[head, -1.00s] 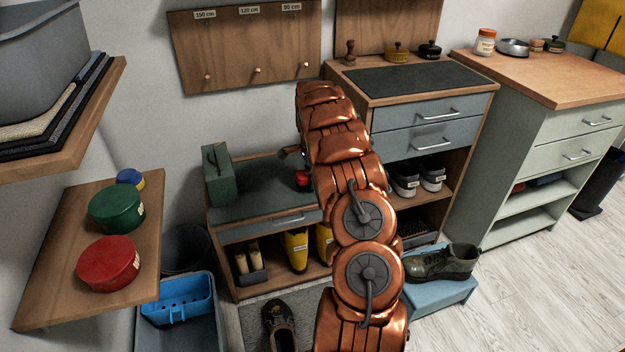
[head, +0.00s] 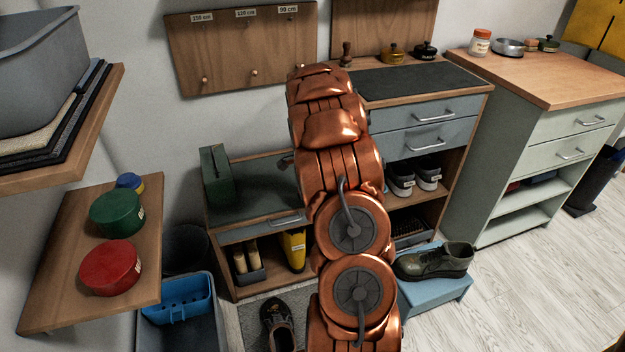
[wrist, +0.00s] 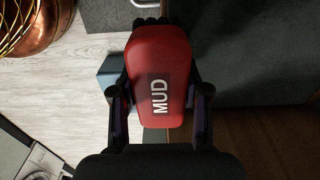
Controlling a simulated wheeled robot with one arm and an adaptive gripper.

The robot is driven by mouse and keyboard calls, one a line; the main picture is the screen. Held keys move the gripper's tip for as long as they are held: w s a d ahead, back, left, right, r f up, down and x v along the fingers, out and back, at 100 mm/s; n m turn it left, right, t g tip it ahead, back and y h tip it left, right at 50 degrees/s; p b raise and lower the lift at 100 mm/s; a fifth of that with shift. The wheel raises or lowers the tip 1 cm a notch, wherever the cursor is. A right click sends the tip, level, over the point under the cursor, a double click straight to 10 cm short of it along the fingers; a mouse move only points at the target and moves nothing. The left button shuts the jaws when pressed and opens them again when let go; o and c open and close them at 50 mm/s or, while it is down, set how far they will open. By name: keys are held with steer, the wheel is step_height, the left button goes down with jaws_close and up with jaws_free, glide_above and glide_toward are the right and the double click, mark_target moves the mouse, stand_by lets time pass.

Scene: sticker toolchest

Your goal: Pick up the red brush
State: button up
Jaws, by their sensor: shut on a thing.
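The red brush (wrist: 160,62) fills the middle of the wrist view, its red back facing the camera with the word MUD on it. My gripper (wrist: 158,98) is shut on it, with one dark finger against each long side. The underside of the brush is hidden. In the head view my copper arm covers the gripper and the brush, so neither shows there.
The low bench (head: 262,190) with a dark green top holds a green box (head: 216,178). A taller grey-drawer cabinet (head: 425,112) stands right of my arm. A boot (head: 435,262) sits on a blue stool (head: 440,292). A wooden shelf (head: 60,270) with round tins is at left.

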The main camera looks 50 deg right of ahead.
steer(key=s+a, duration=0.4)
steer(key=s, duration=0.2)
steer(key=shift+a+r+p, duration=0.25)
steer(key=shift+r+p, duration=0.1)
steer(key=shift+p, duration=0.1)
steer(key=shift+s, duration=0.1)
